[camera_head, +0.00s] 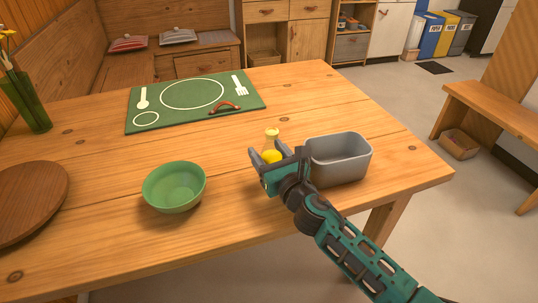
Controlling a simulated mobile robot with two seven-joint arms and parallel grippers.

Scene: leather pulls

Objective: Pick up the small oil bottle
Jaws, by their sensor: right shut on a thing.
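The small oil bottle (271,134) shows a pale narrow top, with bright yellow (271,156) below it between the fingers of my right gripper (269,157). My right gripper is shut on the bottle, just left of the grey metal tin. The fingers and the wrist hide the bottle's lower part, so I cannot tell whether it touches the table. The bottle looks roughly upright. My left gripper is not in view.
The grey tin (342,160) stands close right of my right gripper. A green bowl (174,187) is to the left. A green placemat (195,100) with a brown leather pull (225,107) lies behind. A round wooden board (30,203) and a green vase (27,105) are far left.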

